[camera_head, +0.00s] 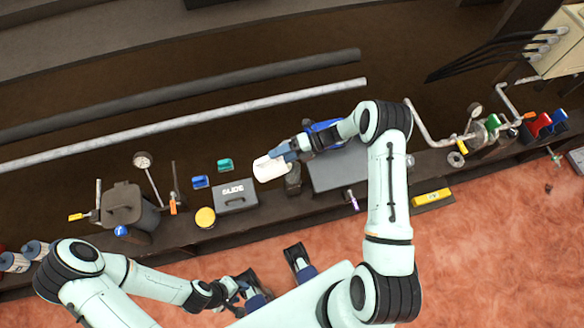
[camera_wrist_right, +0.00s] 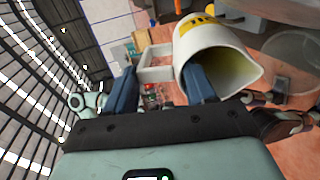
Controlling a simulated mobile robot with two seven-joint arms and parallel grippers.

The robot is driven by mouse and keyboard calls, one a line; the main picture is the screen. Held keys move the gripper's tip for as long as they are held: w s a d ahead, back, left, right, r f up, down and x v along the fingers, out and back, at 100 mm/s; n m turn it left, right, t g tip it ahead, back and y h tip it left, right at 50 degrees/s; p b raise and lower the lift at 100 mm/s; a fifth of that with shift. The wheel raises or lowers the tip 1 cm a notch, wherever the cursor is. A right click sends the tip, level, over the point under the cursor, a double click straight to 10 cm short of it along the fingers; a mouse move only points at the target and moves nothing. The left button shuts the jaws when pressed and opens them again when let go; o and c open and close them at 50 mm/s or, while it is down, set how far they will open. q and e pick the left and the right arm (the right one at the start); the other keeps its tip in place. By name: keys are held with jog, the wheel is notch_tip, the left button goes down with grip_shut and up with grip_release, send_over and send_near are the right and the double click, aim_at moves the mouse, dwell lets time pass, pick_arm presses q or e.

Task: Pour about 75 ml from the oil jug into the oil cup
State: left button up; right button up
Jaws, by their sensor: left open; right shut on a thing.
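The white jug (camera_head: 268,168) is held over the bench near its middle in the head view. In the right wrist view the jug (camera_wrist_right: 225,62) shows its open mouth, a pouring lip at the right and yellow inside. A small dark block-like thing (camera_head: 293,182) stands just right of the jug, partly hidden. I cannot tell for sure which thing is the oil cup, nor whether anything flows. My left gripper (camera_head: 270,266) is open and empty, low in front of the bench.
A grey box marked GLIDE (camera_head: 235,197), a yellow round thing (camera_head: 205,217) and small blue (camera_head: 200,181) and teal (camera_head: 225,165) pieces lie left of the jug. A dark pot (camera_head: 128,208) stands further left. A grey slab (camera_head: 335,172) lies right, partly behind my right arm.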

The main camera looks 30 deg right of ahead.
pick_arm(q)
jog(key=shift+f+b, duration=0.3)
jog(key=shift+b, duration=0.05)
pick_arm(e)
jog(key=shift+d+r+y, duration=0.1)
jog(key=shift+d+y, duration=0.15)
jog(key=shift+y, duration=0.15)
pick_arm(q)
jog(key=shift+w+f+t+b, duration=0.15)
jog(key=shift+w+f+b, duration=0.15)
jog(key=shift+f+b, duration=0.5)
jog(key=shift+w+f+t+b, duration=0.15)
jog(key=shift+w+f+b, duration=0.15)
jog(key=shift+f+b, duration=0.4)
pick_arm(e)
jog(key=shift+s+d+f+t+y, duration=0.25)
jog(key=shift+d+f+t+y, duration=0.15)
jog(key=shift+d+f+y, duration=0.3)
